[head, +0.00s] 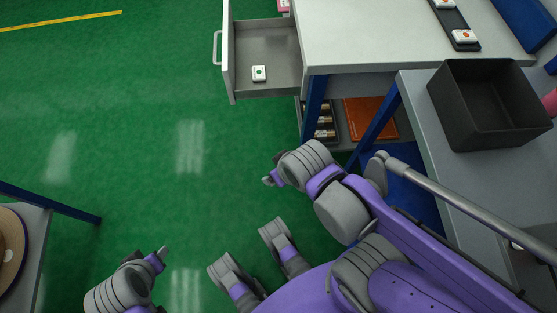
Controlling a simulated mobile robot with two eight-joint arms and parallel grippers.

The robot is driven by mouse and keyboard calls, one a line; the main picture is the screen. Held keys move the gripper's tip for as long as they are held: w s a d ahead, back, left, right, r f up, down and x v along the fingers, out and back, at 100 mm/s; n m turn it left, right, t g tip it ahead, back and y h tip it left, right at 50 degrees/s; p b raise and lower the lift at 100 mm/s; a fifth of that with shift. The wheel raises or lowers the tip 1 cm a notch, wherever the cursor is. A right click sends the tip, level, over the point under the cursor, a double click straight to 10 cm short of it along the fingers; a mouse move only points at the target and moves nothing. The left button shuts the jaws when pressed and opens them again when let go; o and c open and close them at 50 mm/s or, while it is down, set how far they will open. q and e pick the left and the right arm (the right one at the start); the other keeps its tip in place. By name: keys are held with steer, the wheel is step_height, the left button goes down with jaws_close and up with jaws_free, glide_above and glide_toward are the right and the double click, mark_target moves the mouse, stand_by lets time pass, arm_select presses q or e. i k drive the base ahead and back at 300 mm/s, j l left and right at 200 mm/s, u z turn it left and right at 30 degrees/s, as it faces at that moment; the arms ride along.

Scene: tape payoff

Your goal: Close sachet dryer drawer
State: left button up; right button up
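The grey drawer (229,62) stands pulled out from the left side of the white-topped cabinet (350,35). Its front panel and handle (217,48) face left. A small white sachet-like item (259,73) with a green mark lies on the drawer floor. My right gripper (269,181) is below the drawer in the picture, apart from it, over the green floor. My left gripper (163,254) is at the lower left, far from the drawer. Neither touches the drawer. The fingers of both are too small and edge-on to read.
A black bin (485,105) stands on a grey bench (408,88) at the right. A dark tray (455,25) with white items lies on the cabinet top. A table (35,225) with a round brown object is at the lower left. The floor left of the drawer is clear.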

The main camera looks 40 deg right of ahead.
mark_target(273, 43)
steer(key=z, duration=1.85)
steer(key=j+u, duration=0.15)
steer(key=j, duration=0.55)
steer(key=i+j+u, duration=0.15)
steer(key=j, duration=0.55)
